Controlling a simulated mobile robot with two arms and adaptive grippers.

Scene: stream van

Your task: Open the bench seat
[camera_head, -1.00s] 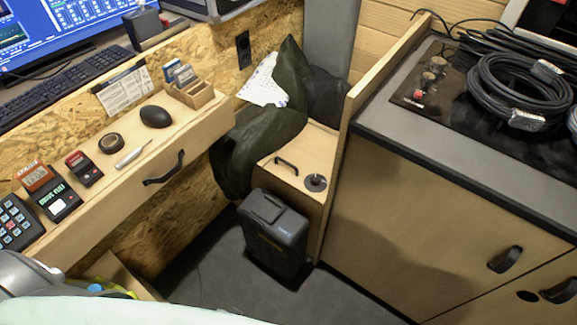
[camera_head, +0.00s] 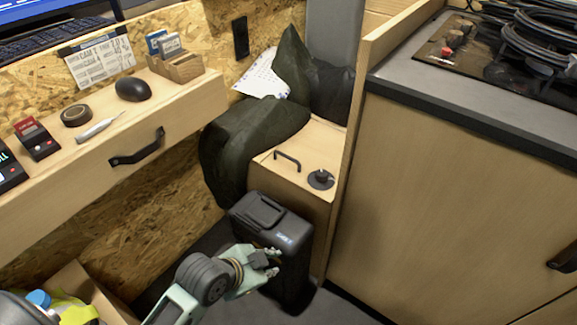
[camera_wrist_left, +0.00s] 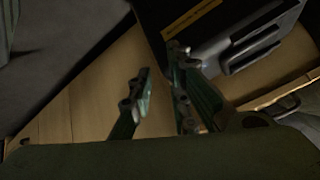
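The bench seat is a pale wooden box (camera_head: 322,145) in the corner, with its lid down. A black bar handle (camera_head: 287,160) and a round black fitting (camera_head: 321,179) are on its top. A dark green jacket (camera_head: 255,130) lies over its left and back part. A black case (camera_head: 272,222) stands upright on the floor against its front; it seems to be the dark box in the left wrist view (camera_wrist_left: 245,40). My left gripper (camera_head: 276,262) is in front of the case, below the seat top. Its fingers are apart and empty in the left wrist view (camera_wrist_left: 159,60). My right gripper is out of view.
A desk drawer front (camera_head: 110,165) with a black handle borders the seat on the left. A tall wooden cabinet (camera_head: 440,190) with cables (camera_head: 540,40) on top borders it on the right. An open box with yellow and blue items (camera_head: 65,305) is at lower left.

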